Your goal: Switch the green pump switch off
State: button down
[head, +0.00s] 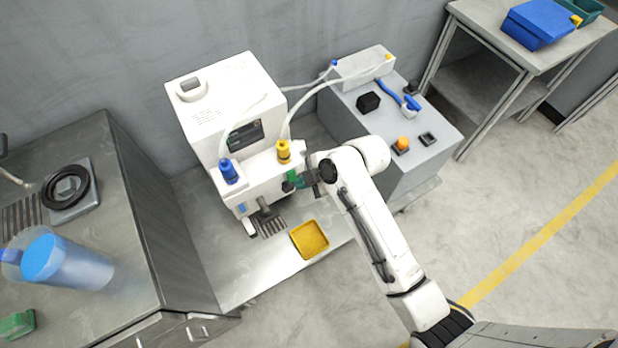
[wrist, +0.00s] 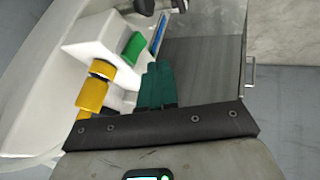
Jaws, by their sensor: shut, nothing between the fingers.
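The green pump switch (head: 291,175) is on the front of the white machine (head: 215,100), below a yellow-capped fitting (head: 284,152). In the wrist view the green switch (wrist: 133,44) sits on a white block, up and left of my fingertips. My gripper (head: 303,183) is right beside the switch, on its right in the head view. In the wrist view the teal fingers of my gripper (wrist: 157,68) are together and empty. The fingertips look close to the switch; I cannot tell whether they touch. The switch's on or off position is not clear.
A yellow fitting (wrist: 93,92) is left of my fingers in the wrist view. A yellow tray (head: 310,240) lies on the metal bench below. A blue fitting (head: 228,171) is at the machine's left. A grey box (head: 430,165) with an orange knob (head: 402,143) stands right.

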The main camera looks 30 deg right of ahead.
jog(key=w+r+v, duration=0.1)
jog(key=v, duration=0.9)
jog(key=shift+w, duration=0.25)
jog(key=s+d+f+m+g+h, duration=0.2)
jog(key=s+f+m, duration=0.1)
jog(key=s+m, duration=0.5)
jog(key=s+d+f+m+g+h, duration=0.2)
jog(key=s+m, duration=0.6)
jog(key=s, duration=0.6)
jog(key=shift+s+d+f+m+h, duration=0.3)
jog(key=shift+d+f+h, duration=0.3)
jog(key=shift+f, duration=0.25)
